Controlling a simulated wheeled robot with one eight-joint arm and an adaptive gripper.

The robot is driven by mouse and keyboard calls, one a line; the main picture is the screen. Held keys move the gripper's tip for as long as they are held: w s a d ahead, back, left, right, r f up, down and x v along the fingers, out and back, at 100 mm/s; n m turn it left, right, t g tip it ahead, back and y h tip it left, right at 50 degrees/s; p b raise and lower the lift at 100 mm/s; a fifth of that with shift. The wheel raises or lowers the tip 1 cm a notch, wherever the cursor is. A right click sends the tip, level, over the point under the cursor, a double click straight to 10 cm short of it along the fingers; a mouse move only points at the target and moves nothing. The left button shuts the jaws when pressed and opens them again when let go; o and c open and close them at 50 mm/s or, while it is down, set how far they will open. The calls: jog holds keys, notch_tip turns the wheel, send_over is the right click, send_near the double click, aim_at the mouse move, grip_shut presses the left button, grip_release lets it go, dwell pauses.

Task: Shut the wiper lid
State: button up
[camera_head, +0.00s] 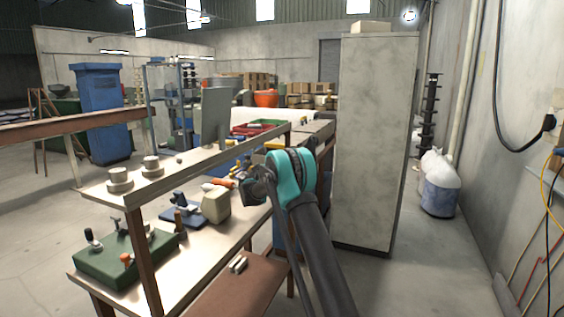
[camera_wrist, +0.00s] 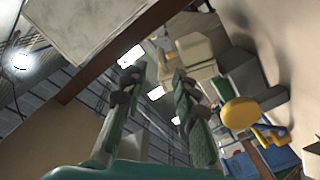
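I cannot make out for sure which thing is the wiper or its lid. A beige block-shaped body (camera_head: 216,205) stands on the workbench, just left of my gripper (camera_head: 257,186). A beige shape (camera_wrist: 195,57) also shows beyond the fingertips in the wrist view; I cannot tell if it is the same thing. My gripper's two fingers (camera_wrist: 156,88) are spread in the wrist view, with nothing between them. My gripper is above the bench's right side. Whether any lid stands open or shut is not clear.
The workbench (camera_head: 228,236) also bears a green base (camera_head: 125,262) with knobs, a blue tool (camera_head: 183,214) and an orange-handled item (camera_head: 218,183). A raised shelf (camera_head: 180,160) runs above the bench. A tall grey cabinet (camera_head: 375,140) stands to the right. A yellow round thing (camera_wrist: 240,112) shows in the wrist view.

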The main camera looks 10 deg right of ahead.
jog(key=x, duration=1.1)
jog(key=shift+r, duration=0.1)
grip_shut()
